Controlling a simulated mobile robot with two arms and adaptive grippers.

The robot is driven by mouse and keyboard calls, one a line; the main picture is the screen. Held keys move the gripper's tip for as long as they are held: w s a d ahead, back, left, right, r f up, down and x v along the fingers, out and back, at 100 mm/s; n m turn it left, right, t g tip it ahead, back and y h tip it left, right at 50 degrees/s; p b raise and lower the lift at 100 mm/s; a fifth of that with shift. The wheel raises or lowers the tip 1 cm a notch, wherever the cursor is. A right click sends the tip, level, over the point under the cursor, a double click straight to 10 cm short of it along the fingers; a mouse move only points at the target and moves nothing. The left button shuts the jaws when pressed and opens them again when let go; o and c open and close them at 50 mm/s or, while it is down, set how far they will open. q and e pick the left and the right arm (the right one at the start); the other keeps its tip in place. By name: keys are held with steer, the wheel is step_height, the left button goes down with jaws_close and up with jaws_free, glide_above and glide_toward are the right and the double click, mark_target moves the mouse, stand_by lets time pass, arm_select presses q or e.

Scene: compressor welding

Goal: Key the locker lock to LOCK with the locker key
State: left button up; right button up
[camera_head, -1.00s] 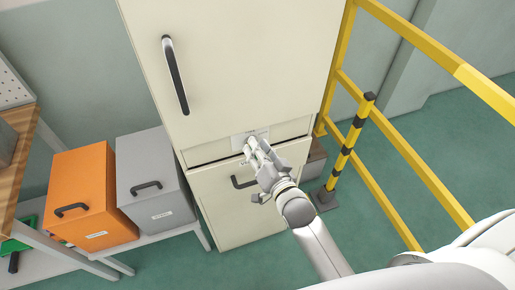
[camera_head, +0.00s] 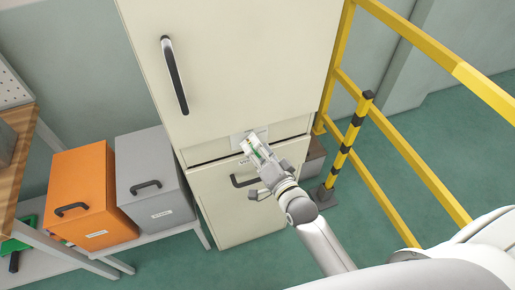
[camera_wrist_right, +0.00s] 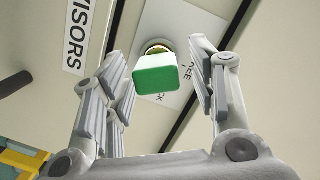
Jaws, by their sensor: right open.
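The locker key shows a green-ended white head (camera_wrist_right: 155,78) in the right wrist view, in front of the round locker lock (camera_wrist_right: 157,48) on a white label plate (camera_wrist_right: 190,25). How deep the key sits in the lock is hidden. My right gripper (camera_wrist_right: 162,75) is open, with a finger on each side of the key head and gaps visible. In the head view my right gripper (camera_head: 258,156) is at the locker's (camera_head: 240,60) middle band, with a green patch between its fingers. My left gripper is not in view.
A dark door handle (camera_head: 175,75) is on the upper door and another (camera_head: 243,181) on the lower door beside my gripper. A yellow railing (camera_head: 400,140) stands to the right. Orange (camera_head: 85,190) and grey (camera_head: 155,178) boxes stand at left.

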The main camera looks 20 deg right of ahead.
steer(key=shift+s, duration=0.15)
steer(key=s+d+r, duration=0.1)
steer(key=s+d, duration=0.1)
steer(key=s, duration=0.9)
steer(key=shift+s, duration=0.3)
steer(key=shift+f, duration=0.1)
stand_by(1.3)
steer(key=s+d+f+n+g, duration=0.1)
steer(key=s+f+n+g, duration=0.3)
steer(key=f, duration=1.2)
steer(key=s+f+n+g, duration=0.2)
steer(key=s+f+g, duration=0.25)
steer(key=f, duration=1.25)
steer(key=s+d+f+n+g+h, duration=0.1)
steer(key=s+d+f+n+g, duration=0.1)
steer(key=s+f, duration=0.6)
steer(key=s+d+f+n+g+h+b, duration=0.1)
steer(key=s+f+n+g, duration=0.3)
steer(key=s+f, duration=0.5)
steer(key=s+d+g, duration=0.1)
steer(key=s, duration=0.5)
steer(key=shift+s+d+h+b, duration=0.25)
steer(key=shift+d+h+b, duration=0.05)
steer(key=shift+d, duration=0.1)
